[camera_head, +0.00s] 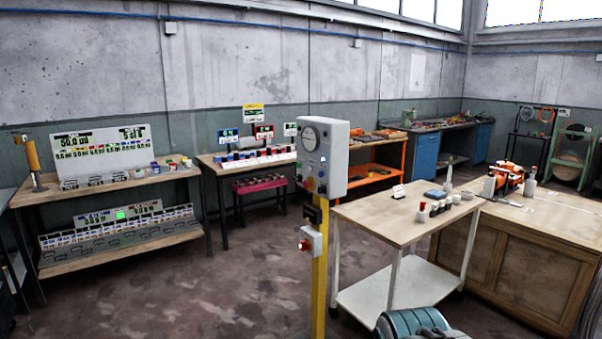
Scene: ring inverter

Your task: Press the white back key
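A grey control box (325,155) stands on a yellow post (319,275) in the middle of the view. It carries a round dial (309,138) at the top and several small coloured buttons below. The box is turned so its button face points left and is seen at a slant. I cannot make out a white back key; the buttons are too small to tell apart. A smaller box with a red button (304,245) sits lower on the post. My gripper is not in view.
A wheeled table (386,221) with small items stands right of the post, beside a wooden cabinet (499,260). Workbenches with meters and displays (101,155) line the left and back walls. The floor (190,280) left of the post is clear.

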